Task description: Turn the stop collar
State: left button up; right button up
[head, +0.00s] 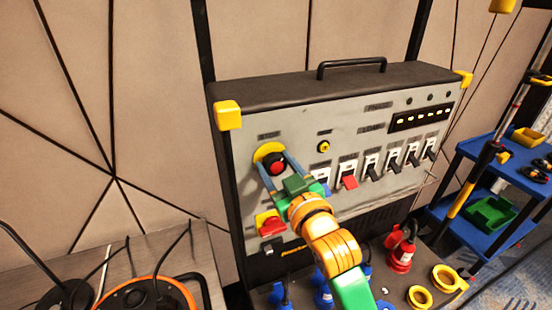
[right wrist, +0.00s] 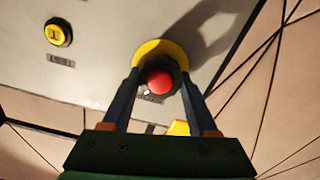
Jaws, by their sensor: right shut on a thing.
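The red stop button (head: 277,168) is at the upper left of the grey panel, in front of a yellow backing plate (head: 265,150). In the right wrist view the red button (right wrist: 160,83) sits inside a dark stop collar (right wrist: 164,63), with the yellow plate (right wrist: 160,48) behind it. My right gripper (head: 273,164) reaches up from below, its two blue fingers on either side of the button. It is shut on the collar, and its fingers (right wrist: 160,80) hide the collar's sides. My left gripper is not in view.
Red padlocks (head: 400,255) stand on the ledge below. A blue cart (head: 485,225) is at the right.

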aim_at(278, 169)
jog(key=shift+r+m+p, duration=0.1)
jog(key=shift+m+p, duration=0.4)
jog(key=shift+m, duration=0.5)
jog(key=shift+w, duration=0.1)
jog(key=o, duration=1.3)
jog(key=shift+o, duration=0.4)
jog(key=shift+w+a, duration=0.1)
jog(key=shift+w, duration=0.1)
jog(key=b+v, duration=0.1)
jog(key=v, duration=0.2)
jog(key=b+v, duration=0.1)
jog(key=v, duration=0.2)
jog(key=shift+s+f, duration=0.1)
jog(key=shift+f, duration=0.15)
jog(key=shift+s+r, duration=0.1)
jog(key=shift+s, duration=0.35)
